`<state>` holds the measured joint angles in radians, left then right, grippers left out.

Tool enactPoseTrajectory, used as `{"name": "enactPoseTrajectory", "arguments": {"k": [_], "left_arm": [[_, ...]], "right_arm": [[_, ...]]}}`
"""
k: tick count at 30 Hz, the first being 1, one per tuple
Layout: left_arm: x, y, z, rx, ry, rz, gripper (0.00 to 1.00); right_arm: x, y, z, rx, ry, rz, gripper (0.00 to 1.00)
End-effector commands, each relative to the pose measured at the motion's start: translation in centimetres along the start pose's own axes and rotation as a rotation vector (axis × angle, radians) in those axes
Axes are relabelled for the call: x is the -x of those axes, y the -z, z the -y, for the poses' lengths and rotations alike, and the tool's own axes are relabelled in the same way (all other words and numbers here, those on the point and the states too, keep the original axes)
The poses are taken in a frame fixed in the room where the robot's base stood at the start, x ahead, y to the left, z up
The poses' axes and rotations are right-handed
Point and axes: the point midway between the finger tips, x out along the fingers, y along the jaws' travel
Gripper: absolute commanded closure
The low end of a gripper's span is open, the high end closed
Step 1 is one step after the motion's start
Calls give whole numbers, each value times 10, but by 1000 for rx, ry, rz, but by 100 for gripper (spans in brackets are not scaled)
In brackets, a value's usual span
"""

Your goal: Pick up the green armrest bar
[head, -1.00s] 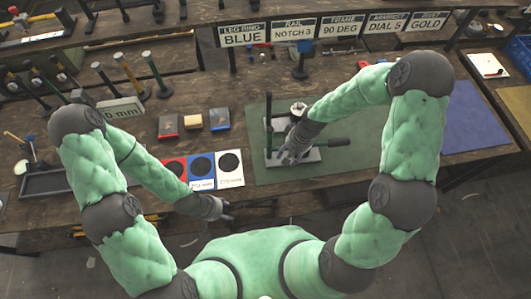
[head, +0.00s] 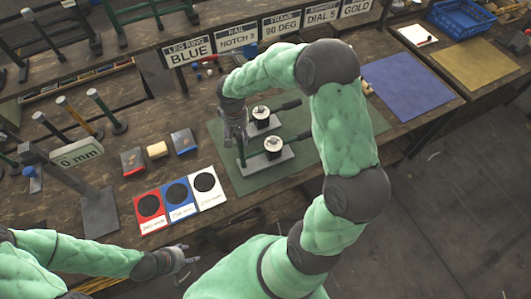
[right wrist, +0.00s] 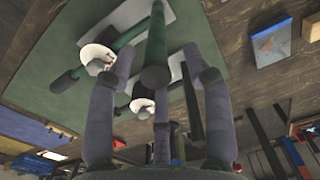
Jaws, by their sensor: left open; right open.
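A green upright bar (head: 241,152), which looks like the armrest bar, stands at the left end of the nearer grey press base (head: 270,164). In the right wrist view a thick green bar (right wrist: 156,45) points toward the camera between the spread fingers. My right gripper (head: 236,137) is open beside and partly over the bar's top; its fingers (right wrist: 160,78) show no clear contact. Its fingers partly hide the bar and the farther press. My left gripper (head: 185,259) is open and empty near the table's front edge, well away from the bar.
Two presses with white-topped dark cylinders (head: 272,145) and dark handles stand on a green mat (head: 222,165). Red, blue and white cards (head: 177,198) lie left of it. A 0 mm gauge (head: 77,153) stands further left. A blue mat (head: 408,85) is clear.

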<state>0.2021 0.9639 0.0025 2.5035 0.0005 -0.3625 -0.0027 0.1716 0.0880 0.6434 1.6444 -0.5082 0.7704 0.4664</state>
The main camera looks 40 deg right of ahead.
Motion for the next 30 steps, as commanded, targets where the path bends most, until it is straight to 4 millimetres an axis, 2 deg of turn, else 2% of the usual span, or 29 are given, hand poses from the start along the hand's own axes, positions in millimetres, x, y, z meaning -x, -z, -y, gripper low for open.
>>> {"name": "enactPoseTrajectory", "arguments": {"k": [5, 15, 24, 25, 26, 30], "left_arm": [[0, 0, 0, 0, 0, 0, 45], [-2, 0, 1, 1, 0, -1, 45], [-2, 0, 1, 0, 0, -1, 45], [-2, 0, 1, 0, 0, -1, 45], [-2, 0, 1, 0, 0, -1, 45], [-2, 0, 1, 0, 0, -1, 45]], "right_arm": [[-11, -1, 0, -1, 1, 2, 49], [-53, -4, -3, 0, 0, 2, 49], [-58, -4, -2, 0, 1, 0, 49], [-58, -4, -2, 0, 1, 0, 52], [-58, -4, -2, 0, 1, 0, 60], [-58, -4, -2, 0, 1, 0, 100]]}}
